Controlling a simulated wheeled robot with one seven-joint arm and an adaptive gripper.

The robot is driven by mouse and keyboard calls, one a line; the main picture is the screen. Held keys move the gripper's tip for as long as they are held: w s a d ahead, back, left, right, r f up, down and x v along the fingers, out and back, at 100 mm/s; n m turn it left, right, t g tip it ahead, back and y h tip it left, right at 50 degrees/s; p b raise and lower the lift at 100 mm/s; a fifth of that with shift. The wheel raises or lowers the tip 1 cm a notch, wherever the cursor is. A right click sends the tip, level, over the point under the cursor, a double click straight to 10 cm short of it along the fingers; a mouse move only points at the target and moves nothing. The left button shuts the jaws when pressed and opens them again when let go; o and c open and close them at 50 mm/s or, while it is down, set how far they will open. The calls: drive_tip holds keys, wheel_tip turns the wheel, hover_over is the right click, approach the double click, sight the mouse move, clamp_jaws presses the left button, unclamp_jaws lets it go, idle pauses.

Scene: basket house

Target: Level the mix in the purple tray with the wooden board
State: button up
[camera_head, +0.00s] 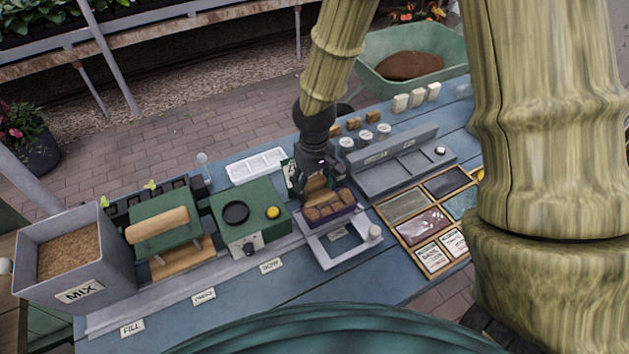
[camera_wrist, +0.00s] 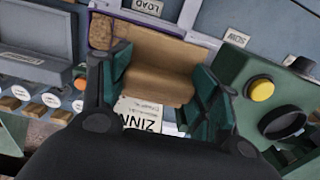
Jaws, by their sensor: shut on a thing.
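The purple tray (camera_head: 327,218) stands at the back of a grey frame near the middle of the bench. Brown mix (camera_head: 325,207) in it looks uneven and lumpy in the head view. My gripper (camera_head: 319,182) is above the tray's far side, shut on the wooden board (camera_head: 316,190). In the wrist view the tan board (camera_wrist: 162,75) sits between the green fingers of my gripper (camera_wrist: 160,88). The purple tray's rim (camera_wrist: 170,23) and a little mix (camera_wrist: 101,31) show just beyond the board. Whether the board touches the mix is hidden.
A green machine (camera_head: 248,222) with a black disc and yellow button stands left of the tray. A grey rack (camera_head: 400,165) and a wooden case of packets (camera_head: 428,218) are on the right. A MIX bin (camera_head: 75,285) is far left.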

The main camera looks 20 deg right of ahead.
drive_tip(key=shift+r+p, duration=2.5)
drive_tip(key=shift+r, duration=0.5)
